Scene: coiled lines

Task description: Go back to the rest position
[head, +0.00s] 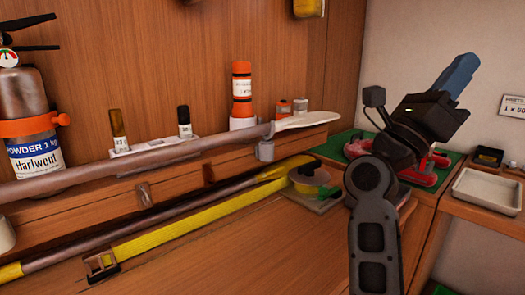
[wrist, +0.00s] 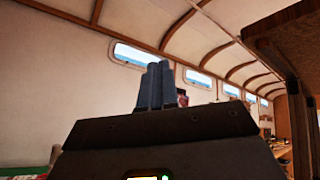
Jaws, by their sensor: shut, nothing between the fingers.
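My gripper (head: 468,62) is at the upper right of the head view, at the end of my raised dark arm. Its blue-grey fingers point up and to the right, in front of the pale wall. In the wrist view the two fingers (wrist: 155,70) stand side by side, closed together, with nothing held. They are clear of any surface, with the cabin wall and small windows behind them.
A fire extinguisher (head: 30,125) stands at the left. A long pole (head: 160,168) runs along the wooden ledge. An orange-capped cylinder (head: 242,92) stands behind it. A white tray (head: 488,190) lies right of my arm. The wooden bench (head: 240,250) is bare in front.

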